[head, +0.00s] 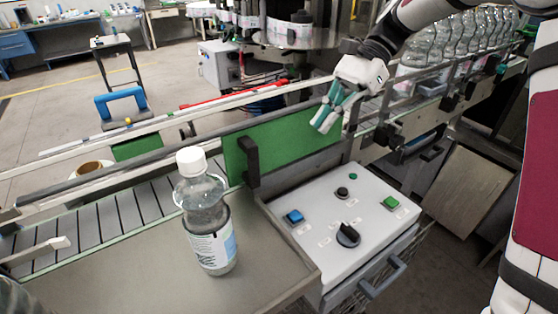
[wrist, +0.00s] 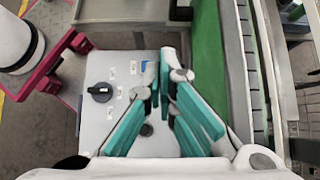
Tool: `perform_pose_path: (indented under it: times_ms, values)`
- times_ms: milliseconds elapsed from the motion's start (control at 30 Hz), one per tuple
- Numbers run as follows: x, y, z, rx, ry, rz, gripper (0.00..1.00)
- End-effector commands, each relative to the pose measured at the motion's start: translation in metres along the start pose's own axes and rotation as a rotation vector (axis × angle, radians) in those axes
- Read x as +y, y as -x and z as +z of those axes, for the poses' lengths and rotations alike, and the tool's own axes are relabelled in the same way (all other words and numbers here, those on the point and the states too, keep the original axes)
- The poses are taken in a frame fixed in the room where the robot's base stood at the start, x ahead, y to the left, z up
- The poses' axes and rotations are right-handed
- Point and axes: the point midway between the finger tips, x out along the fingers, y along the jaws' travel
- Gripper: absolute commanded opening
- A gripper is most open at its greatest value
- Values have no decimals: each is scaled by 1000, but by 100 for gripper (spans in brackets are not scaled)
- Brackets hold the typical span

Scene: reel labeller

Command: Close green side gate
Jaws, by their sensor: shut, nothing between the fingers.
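The green side gate (head: 285,142) is an upright green panel beside the conveyor, behind the control box. A black upright handle (head: 248,160) is at its left end. In the wrist view the gate (wrist: 208,55) is a green strip to the right of my gripper, and the dark handle (wrist: 180,10) shows at the top edge. My gripper (head: 323,122) is shut and empty, in front of the gate's right part in the head view. Its teal fingers (wrist: 167,65) converge over the control box in the wrist view. I cannot tell whether they touch the gate.
The control box (head: 345,218) has a black knob and coloured buttons below the gate. A white-capped bottle (head: 207,220) stands on the metal plate left of the box, near the handle. The slatted conveyor (head: 100,222) runs behind. Clear bottles (head: 450,40) line up at upper right.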

Motion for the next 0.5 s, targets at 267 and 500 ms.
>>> perform_pose_path:
  times_ms: [267, 500]
  values:
    - [-5, -10, -7, -3, 0, 2, 0]
    - [-4, -49, -6, -4, -2, 5, 0]
